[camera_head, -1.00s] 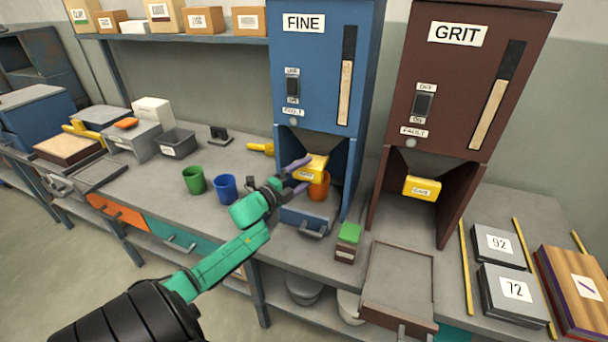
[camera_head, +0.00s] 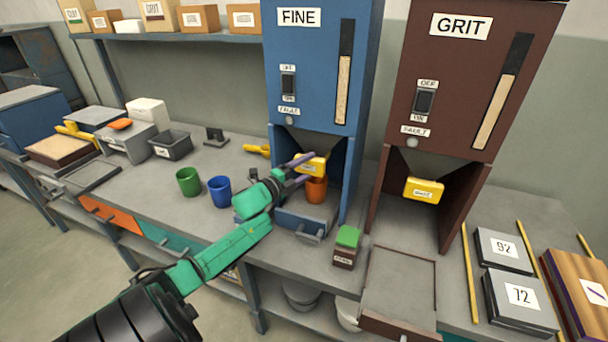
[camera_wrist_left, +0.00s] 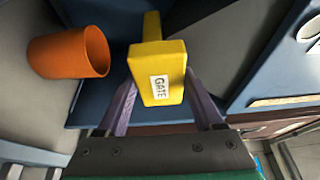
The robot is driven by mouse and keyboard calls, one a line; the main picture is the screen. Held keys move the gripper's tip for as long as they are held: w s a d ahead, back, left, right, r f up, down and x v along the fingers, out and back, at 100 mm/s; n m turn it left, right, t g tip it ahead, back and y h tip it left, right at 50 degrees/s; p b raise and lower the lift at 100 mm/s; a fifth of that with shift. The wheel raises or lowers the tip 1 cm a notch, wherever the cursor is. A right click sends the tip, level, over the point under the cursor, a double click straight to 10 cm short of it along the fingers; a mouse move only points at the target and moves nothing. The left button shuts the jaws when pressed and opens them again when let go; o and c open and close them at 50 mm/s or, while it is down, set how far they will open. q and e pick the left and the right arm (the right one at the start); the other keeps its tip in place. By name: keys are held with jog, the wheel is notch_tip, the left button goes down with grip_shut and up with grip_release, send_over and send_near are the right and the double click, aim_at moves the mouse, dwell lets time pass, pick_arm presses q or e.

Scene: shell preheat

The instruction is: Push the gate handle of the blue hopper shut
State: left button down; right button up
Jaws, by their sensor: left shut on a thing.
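The blue hopper (camera_head: 310,75), labelled FINE, stands at the middle of the bench. Its yellow gate handle (camera_head: 316,167) sits under the funnel inside the lower opening. My left gripper (camera_head: 302,170) is at this handle, and its purple fingers hide part of it. In the left wrist view the handle (camera_wrist_left: 158,62), labelled GATE, lies between the two fingers (camera_wrist_left: 160,100), and the gripper is shut on it. An orange cup (camera_head: 316,190) stands below the handle in the hopper's bay; it also shows in the left wrist view (camera_wrist_left: 68,53). My right gripper is out of view.
A brown GRIT hopper (camera_head: 445,80) with its own yellow gate handle (camera_head: 424,189) stands to the right. A blue cup (camera_head: 219,192) and a green cup (camera_head: 189,181) stand left of the gripper. A green-topped box (camera_head: 346,246) sits at the front right.

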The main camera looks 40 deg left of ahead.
pick_arm(q)
jog(key=shift+a+r, duration=0.1)
jog(key=shift+r, duration=0.1)
jog(key=shift+c, duration=2.2)
grip_release()
jog(key=o, duration=0.4)
jog(key=shift+w+f, duration=0.2)
jog(key=shift+s, duration=0.15)
jog(key=s, duration=1.4)
jog(key=shift+s+a, duration=0.15)
jog(key=shift+a, duration=0.25)
